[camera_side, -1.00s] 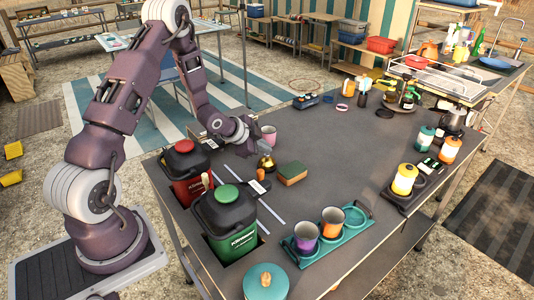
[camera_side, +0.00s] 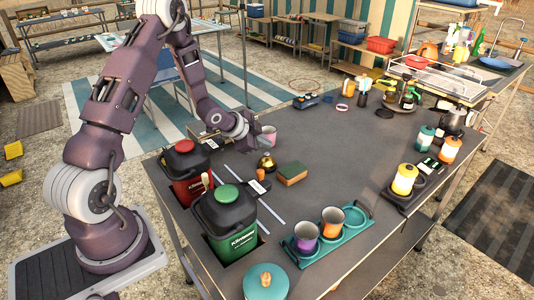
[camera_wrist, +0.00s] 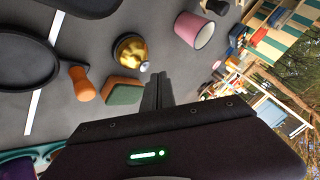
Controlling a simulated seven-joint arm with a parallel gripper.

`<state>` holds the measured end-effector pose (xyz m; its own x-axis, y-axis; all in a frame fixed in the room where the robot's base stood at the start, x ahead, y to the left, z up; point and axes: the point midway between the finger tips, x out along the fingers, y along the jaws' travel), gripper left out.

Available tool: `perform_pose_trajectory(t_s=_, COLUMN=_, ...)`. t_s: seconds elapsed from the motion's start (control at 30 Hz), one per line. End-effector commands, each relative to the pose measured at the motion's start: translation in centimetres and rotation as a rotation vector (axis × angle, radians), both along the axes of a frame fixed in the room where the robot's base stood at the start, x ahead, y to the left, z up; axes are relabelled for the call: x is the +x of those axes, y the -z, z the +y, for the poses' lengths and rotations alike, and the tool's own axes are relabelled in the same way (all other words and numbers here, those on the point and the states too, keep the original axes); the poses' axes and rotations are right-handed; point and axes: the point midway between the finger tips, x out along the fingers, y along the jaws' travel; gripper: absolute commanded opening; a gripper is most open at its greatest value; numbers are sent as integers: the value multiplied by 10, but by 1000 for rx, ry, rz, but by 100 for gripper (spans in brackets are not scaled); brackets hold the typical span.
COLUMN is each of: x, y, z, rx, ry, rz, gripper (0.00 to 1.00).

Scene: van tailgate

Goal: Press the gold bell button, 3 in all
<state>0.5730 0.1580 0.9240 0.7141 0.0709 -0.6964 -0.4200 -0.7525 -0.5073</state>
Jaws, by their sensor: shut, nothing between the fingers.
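The gold bell (camera_side: 266,164) stands on the grey table, in front of the pink mug in the side view. In the wrist view the bell (camera_wrist: 131,50) is a gold dome on a dark base, with a small button at its top (camera_wrist: 144,67). My gripper (camera_side: 250,147) is above and just behind the bell in the side view. In the wrist view its dark fingers (camera_wrist: 158,90) are together with nothing between them. They show apart from the bell, with a gap of grey table between.
A green-and-tan sponge (camera_side: 292,173) lies right of the bell. The pink mug (camera_side: 268,135) stands close behind. A green-lidded container (camera_side: 226,208) and a red-lidded container (camera_side: 186,165) stand at the left. A teal tray (camera_side: 345,233) holds two cups in front.

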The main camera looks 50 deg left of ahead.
Motion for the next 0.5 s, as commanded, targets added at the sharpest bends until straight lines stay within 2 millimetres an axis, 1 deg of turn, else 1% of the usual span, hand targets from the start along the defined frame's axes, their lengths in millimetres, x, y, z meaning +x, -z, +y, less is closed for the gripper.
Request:
perform_pose_trajectory(t_s=0.23, x=0, y=-1, z=0, rx=0, ry=0, rz=0, gripper=0)
perform_pose_trajectory(t_s=0.5, x=0, y=-28, z=1, rx=1, ry=-1, rz=-1, gripper=0)
